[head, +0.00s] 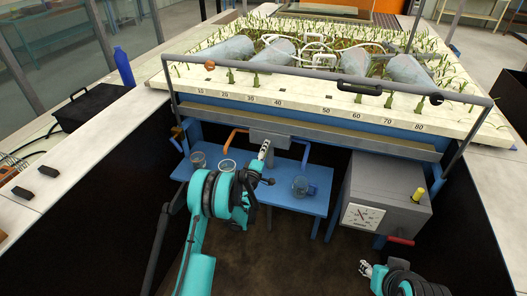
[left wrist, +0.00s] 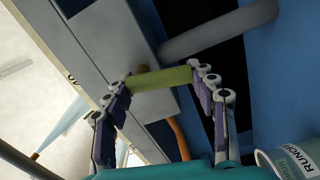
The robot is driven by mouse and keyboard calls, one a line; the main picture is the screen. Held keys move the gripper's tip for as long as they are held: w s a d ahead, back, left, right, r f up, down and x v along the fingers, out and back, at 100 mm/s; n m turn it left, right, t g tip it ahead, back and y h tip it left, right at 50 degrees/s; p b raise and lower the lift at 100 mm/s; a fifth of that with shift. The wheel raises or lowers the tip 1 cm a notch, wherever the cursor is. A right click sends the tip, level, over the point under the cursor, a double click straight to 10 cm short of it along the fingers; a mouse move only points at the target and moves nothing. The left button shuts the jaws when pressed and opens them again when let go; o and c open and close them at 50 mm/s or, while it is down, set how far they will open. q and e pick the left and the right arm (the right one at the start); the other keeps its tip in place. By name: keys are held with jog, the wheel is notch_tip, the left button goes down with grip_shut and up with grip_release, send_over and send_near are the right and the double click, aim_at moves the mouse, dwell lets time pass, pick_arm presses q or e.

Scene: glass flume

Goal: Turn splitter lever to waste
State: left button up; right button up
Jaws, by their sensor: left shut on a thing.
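The splitter is a grey box (head: 270,137) under the front edge of the planted bed. The splitter lever is a yellow-green bar (left wrist: 162,77) in the left wrist view, lying crosswise between my left gripper's fingertips (left wrist: 162,86). My left gripper is shut on it. In the head view, my left gripper (head: 265,150) is in front of the box, and the lever is hidden there. My right gripper (head: 366,268) is low at the bottom right, small and away from the splitter.
A blue bench (head: 255,192) under the bed carries clear beakers at the left (head: 198,160), middle (head: 227,165) and right (head: 300,186). A jar labelled RUNO… (left wrist: 288,160) is near my left gripper. A grey box with a dial (head: 362,217) stands at right.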

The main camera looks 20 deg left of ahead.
pick_arm(q)
jog(key=shift+d+f+n, duration=0.1)
jog(key=shift+d+n, duration=0.1)
jog(key=shift+n, duration=0.9)
jog(key=o, duration=1.2)
jog(key=shift+c, duration=0.2)
jog(key=s, duration=0.7)
jog(key=shift+s, duration=0.25)
jog(key=shift+a, duration=0.1)
